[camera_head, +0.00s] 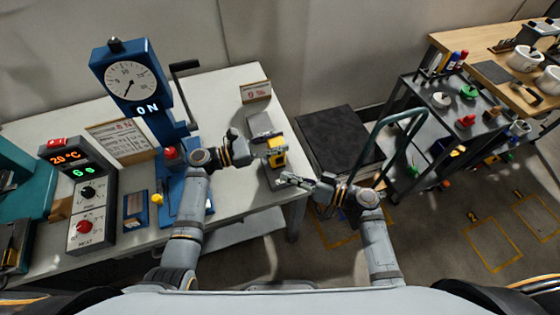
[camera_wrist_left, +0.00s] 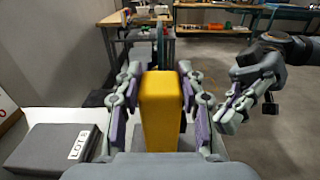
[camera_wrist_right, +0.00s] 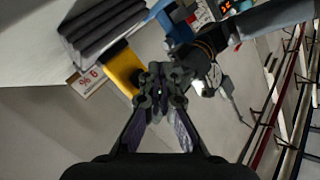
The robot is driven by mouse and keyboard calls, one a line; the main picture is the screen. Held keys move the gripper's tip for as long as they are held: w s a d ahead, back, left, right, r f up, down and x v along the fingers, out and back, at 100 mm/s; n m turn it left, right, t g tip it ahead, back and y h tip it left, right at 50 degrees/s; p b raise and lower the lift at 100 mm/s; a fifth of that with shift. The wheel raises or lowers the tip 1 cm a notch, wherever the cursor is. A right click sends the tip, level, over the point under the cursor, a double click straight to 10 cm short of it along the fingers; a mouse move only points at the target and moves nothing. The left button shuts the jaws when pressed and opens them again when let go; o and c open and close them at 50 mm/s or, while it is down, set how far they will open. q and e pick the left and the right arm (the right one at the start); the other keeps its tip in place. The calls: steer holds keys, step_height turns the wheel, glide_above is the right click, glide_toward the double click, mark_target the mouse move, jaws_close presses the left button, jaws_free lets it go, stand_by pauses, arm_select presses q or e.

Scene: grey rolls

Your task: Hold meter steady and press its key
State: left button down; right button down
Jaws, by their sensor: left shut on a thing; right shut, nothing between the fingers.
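The yellow meter (camera_head: 277,158) is near the right edge of the grey-white bench. In the left wrist view the yellow meter (camera_wrist_left: 160,110) stands upright between the two fingers of my left gripper (camera_head: 268,148), which is shut on its sides. My right gripper (camera_head: 286,179) is shut and empty, close to the meter on its near right side. In the right wrist view its closed fingertips (camera_wrist_right: 160,88) appear beside the yellow meter (camera_wrist_right: 122,68); I cannot tell whether they touch it. The meter's key is not clearly visible in any view.
A grey block marked LOT (camera_wrist_left: 60,148) lies beside the meter. A small sign (camera_head: 256,92) stands behind. A blue dial press (camera_head: 130,85) and a heat controller (camera_head: 85,200) stand on the left. A cart (camera_head: 440,120) stands right, beyond a dark platform (camera_head: 338,140).

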steer(key=shift+w+a, duration=0.2)
steer(key=shift+w, duration=0.3)
steer(key=shift+w+a, duration=0.15)
steer(key=shift+w, duration=0.35)
steer(key=shift+w, duration=0.1)
stand_by(0.6)
steer(key=shift+w+a, duration=0.1)
steer(key=shift+w, duration=0.2)
steer(key=shift+w+a, duration=0.2)
steer(key=shift+w, duration=0.3)
stand_by(0.9)
steer(key=shift+s, duration=0.15)
steer(key=shift+s+d, duration=0.3)
steer(key=shift+s, duration=0.45)
steer(key=s, duration=0.1)
steer(key=s+d, duration=0.1)
steer(key=s, duration=0.2)
steer(key=shift+s+d, duration=0.3)
steer(key=shift+s, duration=0.1)
